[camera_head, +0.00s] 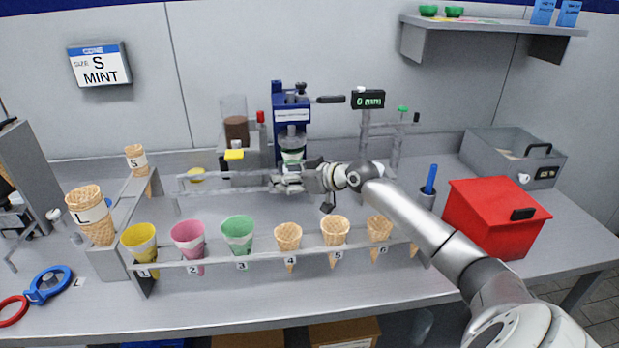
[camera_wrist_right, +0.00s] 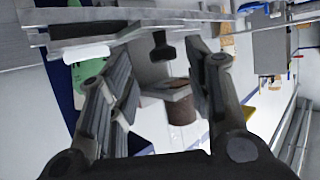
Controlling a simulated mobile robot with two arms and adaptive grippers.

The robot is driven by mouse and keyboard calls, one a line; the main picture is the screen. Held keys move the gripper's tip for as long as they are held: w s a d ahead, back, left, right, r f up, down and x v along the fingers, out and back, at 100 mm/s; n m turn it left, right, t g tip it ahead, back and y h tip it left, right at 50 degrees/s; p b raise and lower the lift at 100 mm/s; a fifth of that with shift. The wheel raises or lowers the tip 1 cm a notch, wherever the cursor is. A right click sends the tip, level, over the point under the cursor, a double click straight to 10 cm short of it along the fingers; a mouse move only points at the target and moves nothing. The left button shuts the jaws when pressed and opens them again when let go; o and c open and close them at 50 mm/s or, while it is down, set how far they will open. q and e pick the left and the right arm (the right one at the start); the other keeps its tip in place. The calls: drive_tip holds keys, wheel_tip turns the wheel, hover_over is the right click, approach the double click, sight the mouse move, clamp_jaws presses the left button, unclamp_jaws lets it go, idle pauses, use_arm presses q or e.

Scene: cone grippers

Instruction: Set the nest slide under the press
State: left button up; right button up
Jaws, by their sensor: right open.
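The blue press (camera_head: 291,112) stands at the back middle of the bench, with a green and white piece (camera_head: 291,152) below its head. My right gripper (camera_head: 287,179) is in front of the press, near the grey rail, and hides the press's lower part. I cannot clearly make out the nest slide in either view. In the right wrist view the right gripper's fingers (camera_wrist_right: 162,65) are spread with nothing held between them. Beyond them show a brown cylinder (camera_wrist_right: 181,104) and a green piece (camera_wrist_right: 88,70). My left gripper is not in view.
A front rack (camera_head: 210,260) holds several numbered cones and coloured sleeves. A hopper with brown contents (camera_head: 236,128) stands left of the press. A red box (camera_head: 495,215) and a grey bin (camera_head: 512,155) stand at the right. The bench's front strip is mostly clear.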

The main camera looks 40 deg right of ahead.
drive_tip(key=v, duration=0.9)
drive_tip(key=shift+s+d, duration=0.15)
drive_tip(key=shift+s, duration=0.05)
idle(0.4)
